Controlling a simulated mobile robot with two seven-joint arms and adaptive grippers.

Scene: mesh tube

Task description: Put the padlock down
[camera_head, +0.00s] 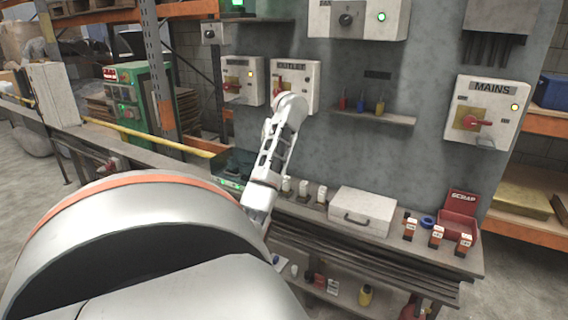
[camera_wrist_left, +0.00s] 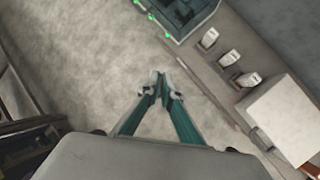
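I cannot make out a padlock in either view. My left gripper (camera_wrist_left: 162,82) shows in the left wrist view with its teal-padded fingers angled together and the tips meeting or nearly so. I see nothing between them. The tips are over the grey floor, beside the front edge of the bench. In the head view my left arm reaches toward the bench, and its gripper is hidden behind my own body. My right gripper is in neither view. The mains box (camera_head: 486,112) with a red rotary handle is on the panel at the right.
The bench holds a dark open box (camera_wrist_left: 184,18), three white fuse-like pieces (camera_wrist_left: 229,57), a white case (camera_head: 361,212), several orange-and-white pieces (camera_head: 436,237), a blue ring (camera_head: 427,221) and a red scrap bin (camera_head: 459,222). A lower shelf carries small items. A yellow rail (camera_head: 150,136) runs at left.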

